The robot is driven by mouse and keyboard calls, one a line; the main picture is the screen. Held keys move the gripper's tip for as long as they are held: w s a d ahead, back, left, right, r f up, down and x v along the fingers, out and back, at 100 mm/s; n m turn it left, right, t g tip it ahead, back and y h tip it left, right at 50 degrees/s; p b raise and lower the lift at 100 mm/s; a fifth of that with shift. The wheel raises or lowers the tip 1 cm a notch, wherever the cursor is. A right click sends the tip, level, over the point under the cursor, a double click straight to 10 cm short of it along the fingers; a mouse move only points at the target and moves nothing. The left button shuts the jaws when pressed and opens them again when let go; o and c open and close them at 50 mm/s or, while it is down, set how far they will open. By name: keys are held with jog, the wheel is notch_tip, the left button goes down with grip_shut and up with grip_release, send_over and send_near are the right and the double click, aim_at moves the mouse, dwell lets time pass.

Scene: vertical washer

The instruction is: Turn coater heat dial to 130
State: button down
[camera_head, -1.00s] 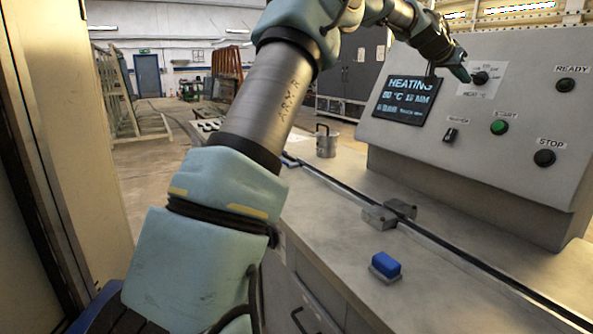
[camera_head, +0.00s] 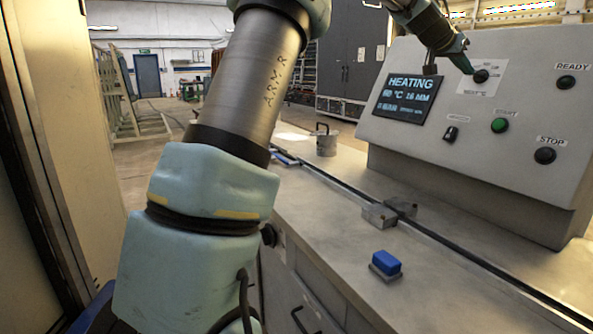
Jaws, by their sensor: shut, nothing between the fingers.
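The heat dial (camera_head: 481,76) is a small dark knob on a white label plate, high on the grey control panel (camera_head: 520,110). My gripper (camera_head: 470,71) is shut, and its tip is at or just left of the dial. I cannot tell whether it touches the dial. The display (camera_head: 404,99) left of the dial reads "HEATING" with a °C figure that looks like 60 or 80. The dial's pointer and scale are too small to read.
A green START button (camera_head: 499,125), a black STOP button (camera_head: 545,155), a dark READY button (camera_head: 566,83) and a switch (camera_head: 450,133) sit on the panel.

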jog(key=shift+p+x, duration=1.7)
jog(key=shift+x, duration=1.75)
jog(key=shift+w+d+r+p, duration=0.1)
jog(key=shift+w+r+p, duration=0.2)
jog(key=shift+r+p, duration=0.2)
jog(key=shift+w+a+f+b, duration=0.25)
jog(key=shift+w+b, duration=0.1)
jog(key=shift+b, duration=0.4)
jog(key=shift+w+a+r+b, duration=0.2)
jog(key=shift+w+a+b, duration=0.1)
jog(key=shift+w, duration=0.2)
jog(key=shift+f, duration=0.1)
jog(key=shift+a+f+b, duration=0.15)
jog(key=shift+f+b, duration=0.1)
jog(key=shift+b, duration=0.35)
jog(key=b+v, duration=0.4)
jog(key=v, duration=0.2)
